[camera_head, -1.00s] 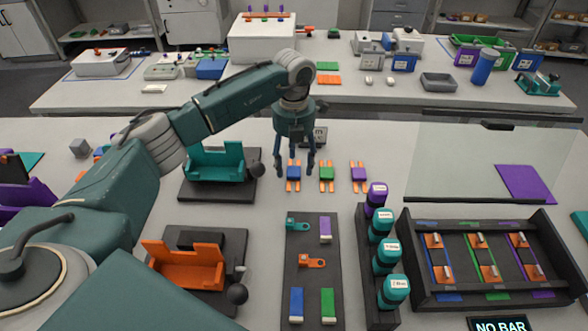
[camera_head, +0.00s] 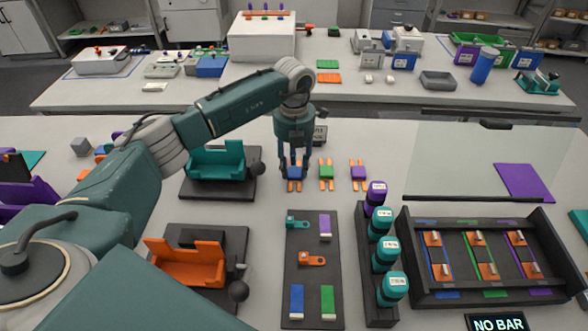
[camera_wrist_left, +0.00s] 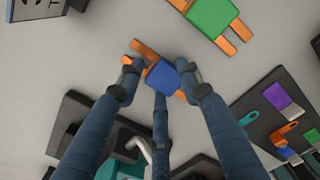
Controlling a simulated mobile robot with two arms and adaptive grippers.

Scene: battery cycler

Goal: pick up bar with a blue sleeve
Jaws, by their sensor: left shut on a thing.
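The bar with a blue sleeve (camera_head: 294,172) is orange at its ends and lies on the table, leftmost in a row of three. My left gripper (camera_head: 294,176) is around it from above, its fingers shut on the blue sleeve. In the left wrist view the blue-sleeved bar (camera_wrist_left: 163,75) sits between the fingers of the left gripper (camera_wrist_left: 162,82), with orange ends showing. A bar with a green sleeve (camera_head: 326,172) and a bar with a purple sleeve (camera_head: 359,172) lie to its right. My right gripper is not in view.
A teal fixture (camera_head: 216,162) stands to the left and an orange fixture (camera_head: 188,262) nearer. A dark tray (camera_head: 310,275) with small parts lies in front.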

